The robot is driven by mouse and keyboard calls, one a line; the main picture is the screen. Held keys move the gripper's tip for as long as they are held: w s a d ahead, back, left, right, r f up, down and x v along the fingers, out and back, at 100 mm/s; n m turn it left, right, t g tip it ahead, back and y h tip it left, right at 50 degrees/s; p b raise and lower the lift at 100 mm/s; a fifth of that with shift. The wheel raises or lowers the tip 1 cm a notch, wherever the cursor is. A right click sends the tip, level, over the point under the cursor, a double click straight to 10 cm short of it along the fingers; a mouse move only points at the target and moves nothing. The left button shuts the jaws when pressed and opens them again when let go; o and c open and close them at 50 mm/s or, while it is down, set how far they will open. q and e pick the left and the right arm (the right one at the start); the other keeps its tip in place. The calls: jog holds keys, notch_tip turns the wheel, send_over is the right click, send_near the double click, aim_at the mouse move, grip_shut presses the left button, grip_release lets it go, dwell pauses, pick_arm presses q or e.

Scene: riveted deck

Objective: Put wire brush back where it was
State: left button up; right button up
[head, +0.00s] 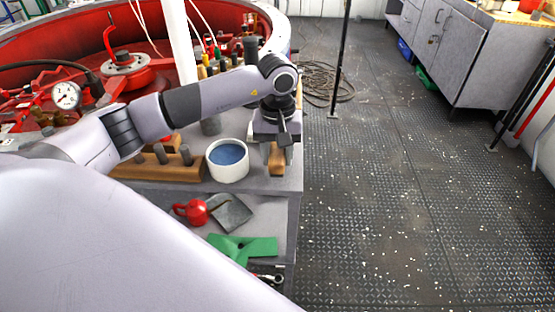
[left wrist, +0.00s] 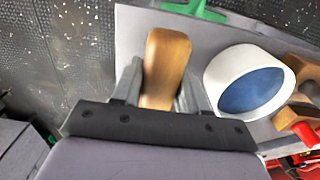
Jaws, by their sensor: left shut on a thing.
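The wire brush shows as a wooden block or handle (head: 277,160) at the right edge of the grey bench top (head: 262,212). My left gripper (head: 282,138) is above it, pointing down. In the left wrist view the brown wooden handle (left wrist: 166,62) lies between the two fingers of my left gripper (left wrist: 158,88), which are shut on it. The bristles are hidden. I cannot tell whether the brush touches the bench top or hangs just above it. My right gripper is not in view.
A white tub with blue contents (head: 228,161) stands just left of the brush. A wooden block with pegs (head: 160,170) is farther left. Open floor (head: 400,200) is right.

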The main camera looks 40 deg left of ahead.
pick_arm(q)
jog(key=shift+f, duration=1.1)
jog(key=shift+f, duration=0.25)
jog(key=o, duration=1)
jog(key=shift+r, duration=0.1)
